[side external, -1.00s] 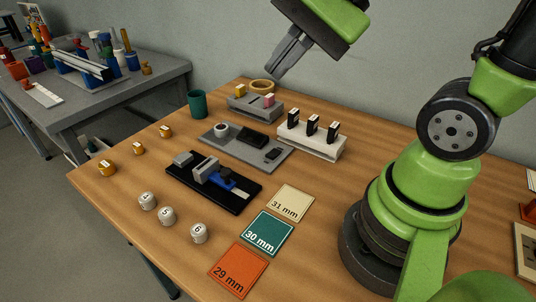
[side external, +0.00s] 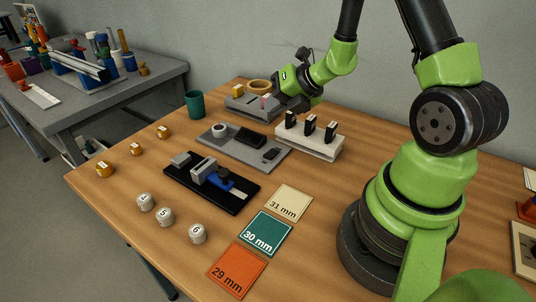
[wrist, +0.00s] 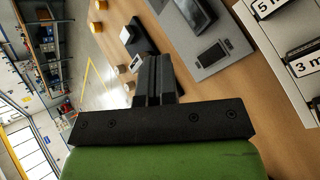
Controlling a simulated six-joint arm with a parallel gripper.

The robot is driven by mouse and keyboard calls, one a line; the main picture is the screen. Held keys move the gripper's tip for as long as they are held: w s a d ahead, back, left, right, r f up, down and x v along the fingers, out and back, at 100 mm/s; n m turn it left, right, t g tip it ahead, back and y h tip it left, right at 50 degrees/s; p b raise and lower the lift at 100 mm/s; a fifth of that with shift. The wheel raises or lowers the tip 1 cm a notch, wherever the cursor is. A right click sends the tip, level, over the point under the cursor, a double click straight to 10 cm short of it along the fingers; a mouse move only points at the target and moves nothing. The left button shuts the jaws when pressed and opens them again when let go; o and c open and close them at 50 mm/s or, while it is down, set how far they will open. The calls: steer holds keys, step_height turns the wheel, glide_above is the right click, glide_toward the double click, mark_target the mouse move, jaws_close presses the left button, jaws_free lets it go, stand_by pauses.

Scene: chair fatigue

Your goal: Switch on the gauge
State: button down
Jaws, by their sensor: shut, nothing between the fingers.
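I cannot tell for sure which thing is the gauge. A grey plate (side external: 222,146) carries a white ring (side external: 219,130), a dark block (side external: 250,140) and a small dark pad (side external: 271,155); it also shows in the wrist view (wrist: 226,32). In front of it, a black base (side external: 185,178) holds grey jaws and a blue slider (side external: 220,179). My gripper (side external: 276,105) is low at the back of the table, beside a grey block (side external: 240,106) with a yellow piece and a pink piece. In the wrist view, its fingers (wrist: 154,62) are together and empty.
A white rack (side external: 308,145) with black labelled pieces stands right of the plate. A green cup (side external: 195,104) and a yellow ring (side external: 258,87) are at the back. Numbered white knobs, yellow pieces and coloured millimetre cards (side external: 265,233) lie in front.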

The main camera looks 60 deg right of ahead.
mark_target(271, 153)
stand_by(0.3)
steer(key=shift+a+f, duration=0.2)
steer(key=shift+f, duration=1.25)
steer(key=shift+a+f, duration=0.15)
steer(key=shift+f, duration=1.3)
steer(key=shift+a+f, duration=0.2)
steer(key=shift+f, duration=1.25)
steer(key=shift+f, duration=0.4)
steer(key=shift+a+f, duration=0.1)
steer(key=shift+f, duration=0.2)
steer(key=shift+r, duration=0.15)
steer(key=shift+r, duration=0.6)
steer(key=shift+d+r, duration=0.2)
steer(key=shift+r, duration=1.05)
steer(key=shift+d+r, duration=0.2)
steer(key=shift+r, duration=1)
